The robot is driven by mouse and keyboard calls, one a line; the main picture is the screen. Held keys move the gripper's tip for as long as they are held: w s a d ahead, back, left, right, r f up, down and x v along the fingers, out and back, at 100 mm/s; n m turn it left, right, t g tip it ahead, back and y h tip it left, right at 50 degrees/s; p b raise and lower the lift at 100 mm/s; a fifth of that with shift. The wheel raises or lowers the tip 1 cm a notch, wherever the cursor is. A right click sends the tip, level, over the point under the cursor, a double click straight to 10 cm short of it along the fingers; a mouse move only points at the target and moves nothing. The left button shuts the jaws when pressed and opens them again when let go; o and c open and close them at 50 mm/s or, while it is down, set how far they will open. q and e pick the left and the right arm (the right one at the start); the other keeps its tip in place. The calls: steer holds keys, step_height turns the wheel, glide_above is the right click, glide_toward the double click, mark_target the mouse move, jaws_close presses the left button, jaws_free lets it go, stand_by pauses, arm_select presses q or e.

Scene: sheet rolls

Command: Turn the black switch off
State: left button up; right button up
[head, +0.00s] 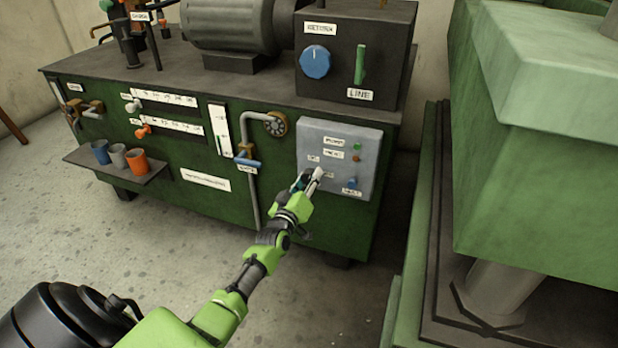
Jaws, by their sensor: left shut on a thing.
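A grey control box (362,135) is fixed to the front of the green machine cabinet. My left gripper (312,178) reaches in from the lower left and is at the lower left of this box's face. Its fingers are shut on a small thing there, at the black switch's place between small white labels. The fingers hide the switch almost wholly, so its position cannot be read. My right gripper is not in view.
A blue knob (352,183) and a green light (357,147) are on the same box. A blue-handled valve pipe (248,162) stands left of it. A shelf holds cups (137,161). A large green machine (540,150) stands close on the right.

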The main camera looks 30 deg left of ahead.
arm_select(q)
steer(key=shift+n, duration=1.6)
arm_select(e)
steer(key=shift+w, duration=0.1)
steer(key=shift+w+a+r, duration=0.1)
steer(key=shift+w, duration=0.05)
arm_select(q)
steer(key=o, duration=1.1)
steer(key=shift+s+d+f, duration=0.1)
steer(key=shift+s+d, duration=0.05)
steer(key=shift+s, duration=0.35)
steer(key=v, duration=1.1)
